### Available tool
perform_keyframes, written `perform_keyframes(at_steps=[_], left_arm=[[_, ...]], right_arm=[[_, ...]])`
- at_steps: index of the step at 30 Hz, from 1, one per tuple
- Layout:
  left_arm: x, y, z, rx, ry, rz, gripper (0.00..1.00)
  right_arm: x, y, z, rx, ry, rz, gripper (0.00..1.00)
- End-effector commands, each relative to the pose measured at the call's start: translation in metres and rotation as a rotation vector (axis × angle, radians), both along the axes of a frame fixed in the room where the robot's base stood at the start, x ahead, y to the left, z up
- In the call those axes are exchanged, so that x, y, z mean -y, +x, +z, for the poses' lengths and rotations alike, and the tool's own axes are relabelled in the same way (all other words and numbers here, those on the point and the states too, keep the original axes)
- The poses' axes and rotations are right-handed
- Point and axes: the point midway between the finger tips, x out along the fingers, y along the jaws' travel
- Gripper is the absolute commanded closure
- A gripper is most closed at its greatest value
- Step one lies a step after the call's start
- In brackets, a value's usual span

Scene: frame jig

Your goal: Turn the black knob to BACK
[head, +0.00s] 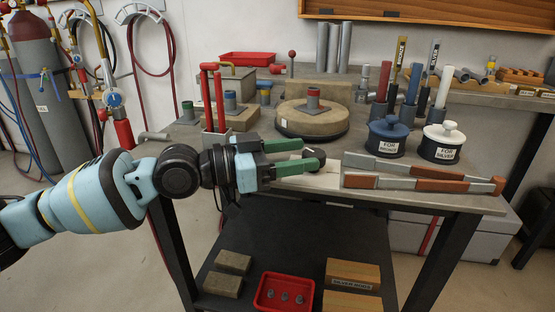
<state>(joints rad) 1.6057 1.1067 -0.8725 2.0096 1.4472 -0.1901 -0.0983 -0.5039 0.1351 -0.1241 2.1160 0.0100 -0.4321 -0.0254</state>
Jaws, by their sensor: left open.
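My left gripper (309,154) reaches in from the left over the front edge of the workbench, with its two green fingers apart. A small dark rounded thing (316,153) shows at the fingertips. It looks like the black knob, but it is partly hidden by the fingers, and I cannot tell whether they touch it. Its pointer and any BACK marking cannot be made out. My right gripper is not in view.
A round stone block (313,125) stands behind the gripper on the bench. To its right are a blue lidded pot (388,137), a white lidded pot (442,143) and grey-and-brown bars (420,182). A red tray (284,293) and bricks lie on the lower shelf (300,240).

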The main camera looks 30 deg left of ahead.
Motion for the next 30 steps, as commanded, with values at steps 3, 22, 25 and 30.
perform_keyframes(at_steps=[3, 22, 25, 30], left_arm=[[-0.013, -0.012, -0.005, -0.003, 0.004, 0.002, 0.43], [-0.03, -0.029, -0.001, -0.001, 0.001, -0.001, 0.43], [-0.029, -0.029, -0.001, -0.001, 0.0, -0.001, 0.41], [-0.026, -0.029, -0.001, -0.001, -0.006, -0.007, 0.41]], right_arm=[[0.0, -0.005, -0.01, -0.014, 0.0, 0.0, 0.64], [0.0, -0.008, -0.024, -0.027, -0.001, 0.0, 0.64], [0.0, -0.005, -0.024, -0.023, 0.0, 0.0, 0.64], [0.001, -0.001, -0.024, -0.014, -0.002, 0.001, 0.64]])
